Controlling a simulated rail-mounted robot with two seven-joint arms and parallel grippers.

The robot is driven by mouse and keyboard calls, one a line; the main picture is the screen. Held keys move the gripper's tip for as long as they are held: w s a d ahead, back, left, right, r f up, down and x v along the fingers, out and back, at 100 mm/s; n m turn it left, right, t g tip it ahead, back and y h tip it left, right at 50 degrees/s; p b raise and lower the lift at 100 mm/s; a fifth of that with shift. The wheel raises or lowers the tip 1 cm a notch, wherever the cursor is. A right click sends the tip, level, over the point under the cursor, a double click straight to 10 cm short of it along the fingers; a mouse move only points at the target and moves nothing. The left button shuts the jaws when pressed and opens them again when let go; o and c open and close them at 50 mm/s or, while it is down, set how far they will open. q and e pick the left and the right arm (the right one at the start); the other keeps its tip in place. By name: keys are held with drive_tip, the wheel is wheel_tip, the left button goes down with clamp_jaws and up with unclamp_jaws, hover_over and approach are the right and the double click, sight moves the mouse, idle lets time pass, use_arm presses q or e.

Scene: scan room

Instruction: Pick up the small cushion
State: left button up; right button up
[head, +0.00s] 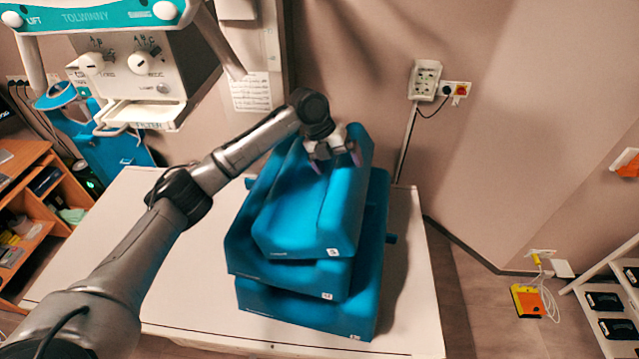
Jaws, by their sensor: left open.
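Several blue cushions lie stacked on a white table (195,290). The top cushion (290,215) is the smallest one in the stack and has a small white label on its front end. A larger cushion (285,277) lies under it, and the largest one (310,312) is at the bottom. My left gripper (336,160) is over the far part of the top cushion, with its fingers apart and pointing down. I cannot tell whether the fingers touch the cushion. My right gripper is not in view.
A grey scanner head with knobs (135,75) hangs at the upper left. Wooden shelves (35,215) stand at the left. A wall socket (425,80) is behind the table. An orange box with a cable (527,301) and a white rack (600,310) are at the right. The table's left part is clear.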

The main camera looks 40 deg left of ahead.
use_arm(q)
drive_tip(key=shift+x, duration=1.05)
drive_tip(key=c, duration=1.3)
drive_tip(key=shift+r, duration=0.1)
